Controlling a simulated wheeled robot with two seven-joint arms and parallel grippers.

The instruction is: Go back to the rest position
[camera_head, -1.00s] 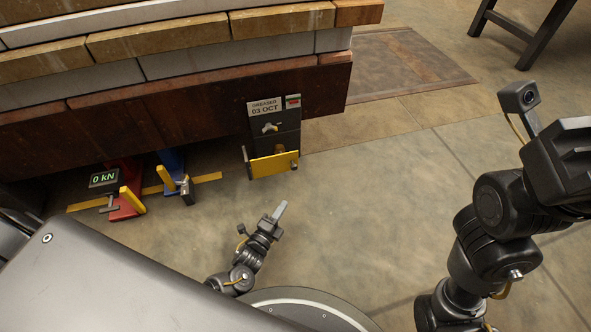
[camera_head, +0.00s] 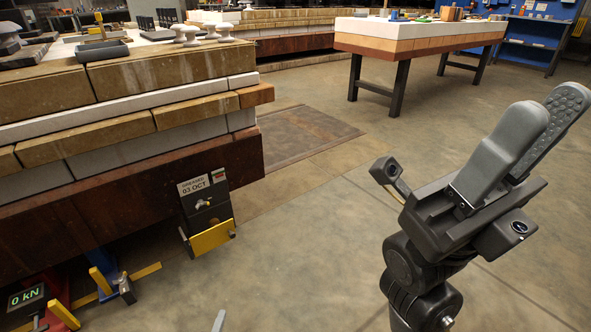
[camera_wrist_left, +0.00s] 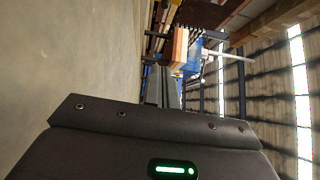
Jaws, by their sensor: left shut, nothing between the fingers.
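The tip of my left gripper (camera_head: 219,321) shows at the bottom edge of the head view, over bare floor, with the rest of that arm out of frame. In the left wrist view my left gripper (camera_wrist_left: 161,88) points away from the camera, its fingers shut and empty.
A layered bench (camera_head: 130,128) fills the left. Under its edge are a yellow-and-black fixture (camera_head: 207,215), a blue stand (camera_head: 101,270) and a "0 kN" display (camera_head: 26,298). A white-topped table (camera_head: 420,40) stands at the back. The middle floor is clear.

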